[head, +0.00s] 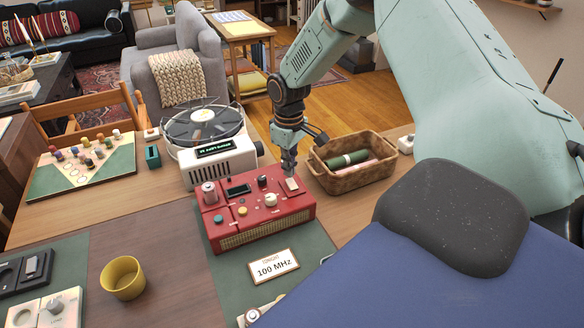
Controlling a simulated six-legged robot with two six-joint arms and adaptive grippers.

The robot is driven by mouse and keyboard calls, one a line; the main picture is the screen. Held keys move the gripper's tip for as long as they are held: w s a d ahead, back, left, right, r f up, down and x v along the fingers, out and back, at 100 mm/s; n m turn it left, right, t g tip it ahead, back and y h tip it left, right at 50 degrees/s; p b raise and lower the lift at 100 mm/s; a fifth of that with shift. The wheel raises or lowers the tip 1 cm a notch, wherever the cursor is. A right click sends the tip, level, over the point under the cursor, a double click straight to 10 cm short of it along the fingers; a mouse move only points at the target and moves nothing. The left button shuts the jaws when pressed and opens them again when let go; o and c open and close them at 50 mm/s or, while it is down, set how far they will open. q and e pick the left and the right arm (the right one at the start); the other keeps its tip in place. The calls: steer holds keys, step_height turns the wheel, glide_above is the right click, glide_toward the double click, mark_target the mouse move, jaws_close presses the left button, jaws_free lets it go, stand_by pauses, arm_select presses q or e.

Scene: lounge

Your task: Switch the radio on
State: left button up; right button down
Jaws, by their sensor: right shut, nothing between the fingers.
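The red radio (258,226) sits on a dark green mat on the wooden table, in the middle of the head view. Its top carries several knobs and buttons, a dark display (238,190) and a pale switch plate (292,185) near its right end. My right gripper (289,170) points down at the radio's right end, just above or touching the pale plate; I cannot tell which. It is shut with nothing in it and hides part of that corner. My left gripper is not in view.
A wicker basket (352,181) with rolled cloths stands right of the radio. A card reading 100 MHz (274,267) lies in front. A yellow cup (122,278) and a board game (82,165) are left.

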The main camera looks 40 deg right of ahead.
steer(key=shift+s+a+r, duration=0.15)
steer(key=shift+s+r, duration=0.1)
steer(key=shift+w+f, duration=0.2)
steer(key=shift+f, duration=0.05)
steer(key=shift+s, duration=0.2)
steer(key=shift+f, duration=0.1)
steer(key=shift+w+f, duration=0.15)
steer(key=shift+f, duration=0.05)
steer(key=shift+f+b, duration=0.1)
steer(key=shift+b, duration=0.2)
steer(key=shift+f, duration=0.25)
